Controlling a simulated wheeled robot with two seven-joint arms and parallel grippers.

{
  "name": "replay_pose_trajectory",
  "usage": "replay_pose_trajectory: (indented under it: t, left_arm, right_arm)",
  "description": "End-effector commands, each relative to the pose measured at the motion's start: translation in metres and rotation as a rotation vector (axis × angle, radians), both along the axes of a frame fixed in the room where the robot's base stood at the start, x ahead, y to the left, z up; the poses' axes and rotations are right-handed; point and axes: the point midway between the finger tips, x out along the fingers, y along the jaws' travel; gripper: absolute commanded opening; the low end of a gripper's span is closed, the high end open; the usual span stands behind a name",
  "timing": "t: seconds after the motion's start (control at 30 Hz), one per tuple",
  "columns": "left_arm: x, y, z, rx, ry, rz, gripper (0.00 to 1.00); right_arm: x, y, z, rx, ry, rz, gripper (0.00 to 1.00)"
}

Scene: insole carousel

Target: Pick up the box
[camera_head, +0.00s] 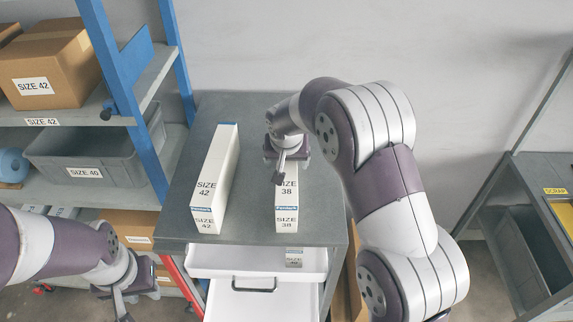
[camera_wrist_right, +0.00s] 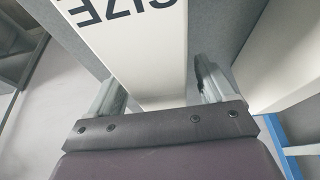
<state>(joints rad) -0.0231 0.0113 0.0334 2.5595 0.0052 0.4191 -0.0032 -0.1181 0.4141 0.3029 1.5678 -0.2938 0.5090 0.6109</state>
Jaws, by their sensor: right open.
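A long white box marked SIZE 38 (camera_head: 287,215) stands on the grey table top. My right gripper (camera_head: 279,172) is over its far part, pointing down. In the right wrist view the right gripper (camera_wrist_right: 157,88) is open, with one finger on each side of a white box (camera_wrist_right: 150,62) with SIZE lettering. I cannot tell whether the fingers touch it. A second white box, marked SIZE 42 (camera_head: 212,180), stands to the left, apart from it. My left gripper (camera_head: 123,300) hangs at the lower left, away from both boxes. Its opening is not clear.
The grey table top (camera_head: 255,150) is bare between the boxes. An open white drawer (camera_head: 255,262) lies below its front edge. A shelf with a blue frame (camera_head: 150,165) stands at the left, bearing a cardboard box (camera_head: 70,70) and a grey bin (camera_head: 100,150). A scrap bench (camera_head: 545,180) is at the right.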

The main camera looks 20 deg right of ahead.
Motion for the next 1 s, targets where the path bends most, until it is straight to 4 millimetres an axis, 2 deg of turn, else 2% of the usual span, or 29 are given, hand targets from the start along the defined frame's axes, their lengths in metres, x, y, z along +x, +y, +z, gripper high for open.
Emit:
replay_pose_trajectory:
  t: [0.03,0.17,0.33,0.37,0.53,0.57,0.87,1.0]
  left_arm:
    - [0.0,0.0,0.008,0.0,-0.001,0.0,0.34]
    - [0.0,0.0,0.009,0.0,0.0,0.0,0.34]
    - [0.0,0.0,0.008,0.0,0.0,0.0,0.34]
    - [0.0,0.0,0.008,0.0,0.0,0.0,0.34]
    - [0.0,0.0,0.008,0.0,0.0,0.0,0.34]
    - [0.0,0.0,0.008,0.0,0.0,0.0,0.34]
    - [0.0,0.0,0.006,0.0,0.0,0.0,0.34]
    - [0.0,0.0,-0.002,0.0,0.0,0.0,0.34]
  right_arm:
    - [0.003,-0.001,-0.004,0.0,0.003,0.001,0.83]
    - [0.007,-0.002,-0.016,0.0,-0.001,0.0,0.83]
    - [0.008,-0.002,-0.018,0.0,-0.002,0.0,0.83]
    - [0.008,-0.002,-0.018,0.0,-0.002,0.0,0.8]
    - [0.007,-0.002,-0.018,0.001,-0.001,0.0,0.24]
    - [0.007,-0.002,-0.018,0.0,-0.001,0.0,0.22]
    - [0.007,-0.002,-0.017,0.0,0.0,0.0,0.22]
    - [0.008,-0.002,-0.004,0.0,-0.004,-0.001,0.22]
